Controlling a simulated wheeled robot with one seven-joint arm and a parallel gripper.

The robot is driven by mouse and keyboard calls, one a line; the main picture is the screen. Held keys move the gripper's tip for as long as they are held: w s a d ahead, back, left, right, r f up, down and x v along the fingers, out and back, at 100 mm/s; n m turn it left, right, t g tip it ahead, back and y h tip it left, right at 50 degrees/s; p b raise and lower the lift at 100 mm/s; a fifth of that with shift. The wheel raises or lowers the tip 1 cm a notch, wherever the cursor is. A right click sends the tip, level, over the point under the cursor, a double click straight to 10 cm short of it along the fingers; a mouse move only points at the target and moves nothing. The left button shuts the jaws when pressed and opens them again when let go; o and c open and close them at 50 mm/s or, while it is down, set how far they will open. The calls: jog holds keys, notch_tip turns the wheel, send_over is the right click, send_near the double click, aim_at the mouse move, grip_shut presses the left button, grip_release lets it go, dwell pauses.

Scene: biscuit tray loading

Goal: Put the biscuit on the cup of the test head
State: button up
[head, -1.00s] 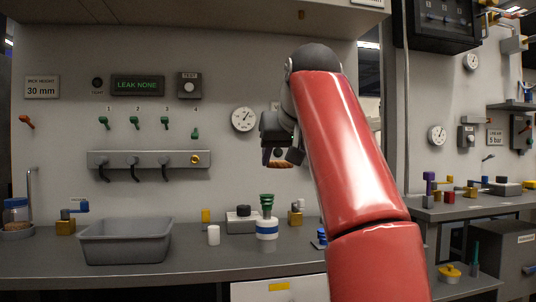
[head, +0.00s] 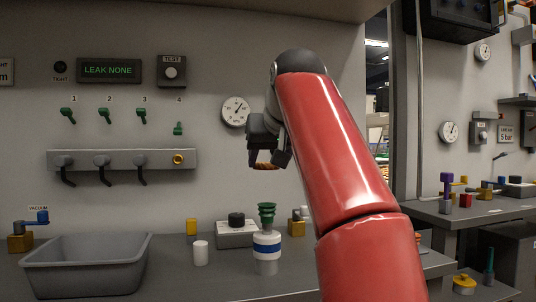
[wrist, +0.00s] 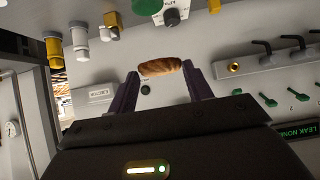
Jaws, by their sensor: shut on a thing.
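The biscuit (head: 264,166) is brown and oblong, held in the air in front of the back wall. In the wrist view the biscuit (wrist: 160,67) lies crosswise between the two dark fingers. My gripper (wrist: 160,80) is shut on it; in the head view my gripper (head: 268,160) hangs above the bench. Below it stands what looks like the test head (head: 266,245), a white post with a blue band. Its green ribbed cup (head: 267,212) points up and is empty. The biscuit is well above the cup and apart from it.
A grey bin (head: 88,283) stands at left on the bench. Near the post are a white cylinder (head: 200,253), a yellow block (head: 192,227) and a grey box with a black knob (head: 237,235). A hose manifold (head: 122,160) is on the wall. My red arm hides the bench at right.

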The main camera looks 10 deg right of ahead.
notch_tip(320, 180, down, 6)
jog(key=b, duration=0.2)
jog(key=shift+s+f+b, duration=0.1)
jog(key=shift+f+b, duration=0.4)
jog(key=shift+f, duration=0.25)
dwell(0.6)
jog(key=o, duration=0.8)
jog(key=shift+c, duration=0.2)
jog(key=shift+r, duration=0.1)
jog(key=p+v, duration=0.1)
jog(key=v, duration=0.6)
jog(key=s+f+g, duration=0.1)
jog(key=s+f, duration=0.6)
jog(key=f, duration=0.6)
jog(key=s+f+g, duration=0.2)
jog(key=s+f, duration=0.5)
jog(key=f, duration=0.7)
jog(key=s+f+g, duration=0.2)
jog(key=s+f, duration=0.5)
jog(key=f, duration=0.6)
jog(key=shift+f, duration=0.35)
